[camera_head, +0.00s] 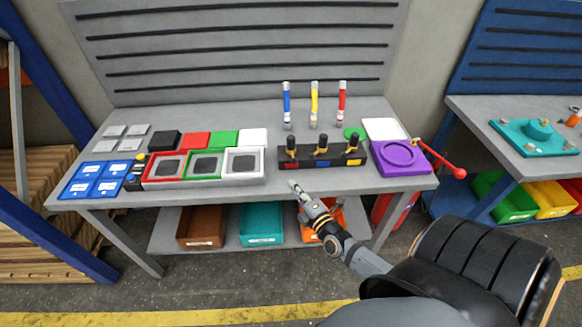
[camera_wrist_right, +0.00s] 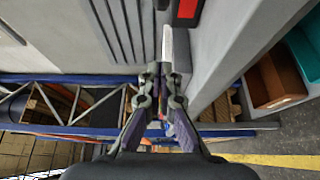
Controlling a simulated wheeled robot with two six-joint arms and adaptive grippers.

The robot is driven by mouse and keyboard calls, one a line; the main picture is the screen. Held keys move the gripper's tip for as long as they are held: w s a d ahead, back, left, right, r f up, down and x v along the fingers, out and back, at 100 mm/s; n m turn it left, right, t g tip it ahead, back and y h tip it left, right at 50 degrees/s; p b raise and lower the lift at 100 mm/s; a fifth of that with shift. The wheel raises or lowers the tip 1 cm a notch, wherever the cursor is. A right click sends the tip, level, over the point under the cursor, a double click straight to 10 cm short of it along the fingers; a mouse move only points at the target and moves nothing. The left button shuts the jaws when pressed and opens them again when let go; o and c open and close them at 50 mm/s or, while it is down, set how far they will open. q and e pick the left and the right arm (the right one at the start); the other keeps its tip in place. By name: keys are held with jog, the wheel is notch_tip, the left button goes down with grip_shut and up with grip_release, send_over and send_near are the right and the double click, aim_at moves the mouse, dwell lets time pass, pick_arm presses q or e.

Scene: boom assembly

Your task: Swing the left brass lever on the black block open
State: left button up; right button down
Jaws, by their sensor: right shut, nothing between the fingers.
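The black block (camera_head: 336,160) lies near the table's front edge, right of centre, with red, blue and yellow patches on its front. The left brass lever (camera_head: 291,150) stands on its left end, with a black knob on top. Two similar levers, the middle one (camera_head: 322,147) and the right one (camera_head: 353,146), stand beside it. My right gripper (camera_head: 294,186) is shut and empty in front of the block's left end, apart from the lever. In the right wrist view its closed fingers (camera_wrist_right: 160,68) point along the table edge; a dark part with a red patch (camera_wrist_right: 187,9) shows at the top.
Blue, yellow and red sticks (camera_head: 314,103) stand behind the block. A purple fixture (camera_head: 385,168) with a red handle (camera_head: 450,169) is to its right. Red, green and white trays (camera_head: 246,168) lie to its left. Bins (camera_head: 261,225) sit on the lower shelf.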

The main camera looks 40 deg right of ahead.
aim_at(292, 154)
jog(key=w, duration=0.3)
jog(key=w+b, duration=0.1)
jog(key=w, duration=0.2)
jog(key=w+b, duration=0.1)
jog(key=w, duration=0.3)
jog(key=shift+d+f, duration=0.1)
jog(key=shift+d, duration=0.3)
jog(key=d, duration=0.1)
jog(key=s+d, duration=0.1)
jog(key=d+b, duration=0.1)
jog(key=shift+s, duration=0.25)
jog(key=shift+s+d, duration=0.2)
jog(key=shift+d, duration=0.15)
jog(key=shift+w, duration=0.1)
